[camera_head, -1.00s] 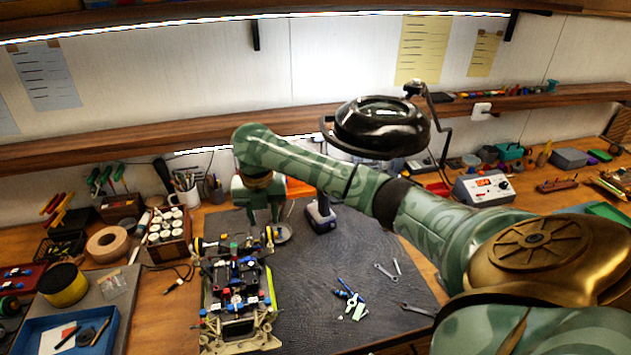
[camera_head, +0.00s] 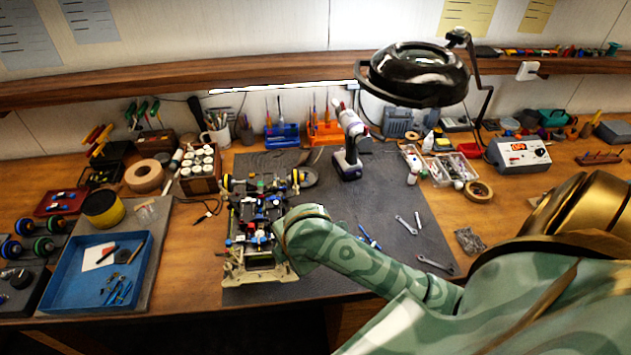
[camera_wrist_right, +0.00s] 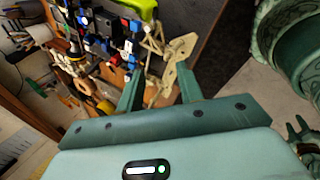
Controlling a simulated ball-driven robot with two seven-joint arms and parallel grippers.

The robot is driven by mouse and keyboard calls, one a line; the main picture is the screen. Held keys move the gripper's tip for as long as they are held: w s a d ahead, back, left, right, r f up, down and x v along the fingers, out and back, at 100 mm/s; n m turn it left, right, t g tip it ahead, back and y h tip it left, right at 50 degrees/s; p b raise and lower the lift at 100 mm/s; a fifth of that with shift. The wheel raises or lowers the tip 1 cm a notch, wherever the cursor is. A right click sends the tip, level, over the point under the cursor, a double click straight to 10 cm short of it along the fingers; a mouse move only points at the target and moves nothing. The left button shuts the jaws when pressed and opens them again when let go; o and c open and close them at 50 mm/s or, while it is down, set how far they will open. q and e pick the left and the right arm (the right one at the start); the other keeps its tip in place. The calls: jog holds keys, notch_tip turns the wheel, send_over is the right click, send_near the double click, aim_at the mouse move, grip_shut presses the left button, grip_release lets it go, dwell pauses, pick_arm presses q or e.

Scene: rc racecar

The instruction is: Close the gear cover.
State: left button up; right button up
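The RC car chassis (camera_head: 258,215) lies on the dark mat, its black, blue and red parts exposed and a beige frame at its near end. I cannot pick out the gear cover or whether it is open. My right arm reaches in from the right, and its wrist covers the car's near right side in the head view. In the right wrist view my right gripper (camera_wrist_right: 158,92) has its fingers apart, with the beige frame end (camera_wrist_right: 178,58) beyond and between them. I cannot tell if they touch it. My left gripper is not clearly in view.
A blue tray (camera_head: 60,275) stands left of the car. Wrenches (camera_head: 436,263) lie on the mat's right. The mat's middle is mostly clear.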

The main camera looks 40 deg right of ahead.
jog(key=s+d+m+t+h, duration=0.1)
jog(key=s+d+m, duration=0.1)
jog(key=s+m, duration=0.3)
jog(key=shift+s+d+r+m+h, duration=0.15)
jog(key=shift+s+d+m+h, duration=0.15)
jog(key=shift+d+m+h, duration=0.1)
